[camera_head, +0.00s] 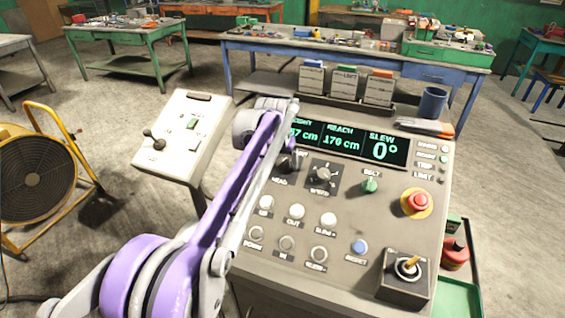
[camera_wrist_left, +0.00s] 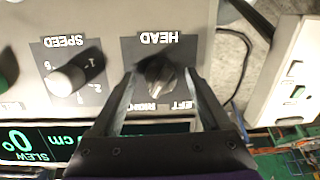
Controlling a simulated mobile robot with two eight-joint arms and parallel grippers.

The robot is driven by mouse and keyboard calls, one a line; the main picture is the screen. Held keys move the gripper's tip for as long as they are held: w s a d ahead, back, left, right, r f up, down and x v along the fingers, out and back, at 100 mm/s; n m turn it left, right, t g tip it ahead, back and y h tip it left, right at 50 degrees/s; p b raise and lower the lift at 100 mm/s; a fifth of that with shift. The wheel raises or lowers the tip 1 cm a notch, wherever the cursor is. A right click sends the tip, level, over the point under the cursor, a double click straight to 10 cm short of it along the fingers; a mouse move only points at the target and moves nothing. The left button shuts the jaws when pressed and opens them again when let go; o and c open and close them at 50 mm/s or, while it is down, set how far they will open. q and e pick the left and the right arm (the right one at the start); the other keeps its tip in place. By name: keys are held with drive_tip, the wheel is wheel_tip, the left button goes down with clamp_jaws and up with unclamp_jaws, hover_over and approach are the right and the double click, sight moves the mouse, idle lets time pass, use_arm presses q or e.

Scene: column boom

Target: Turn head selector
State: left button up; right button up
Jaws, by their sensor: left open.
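The head selector is a small dark knob (camera_wrist_left: 157,72) on the grey console panel, under the label HEAD and with LEFT and RIGHT marks, shown upside down in the left wrist view. I cannot tell which mark it points to. My left gripper (camera_wrist_left: 162,76) is open, with one finger on each side of the knob. Whether the fingers touch it is unclear. In the head view my left arm reaches over the console and hides much of the selector area. My right gripper is not in view.
A speed knob (camera_head: 322,174) sits beside the selector, with a green belt knob (camera_head: 370,185) and a red stop button (camera_head: 418,201) further right. The display (camera_head: 345,143) reads slew 0°. A side panel (camera_head: 182,136) is at left.

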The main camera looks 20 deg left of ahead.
use_arm(q)
drive_tip(key=shift+f, duration=0.1)
clamp_jaws()
idle(0.4)
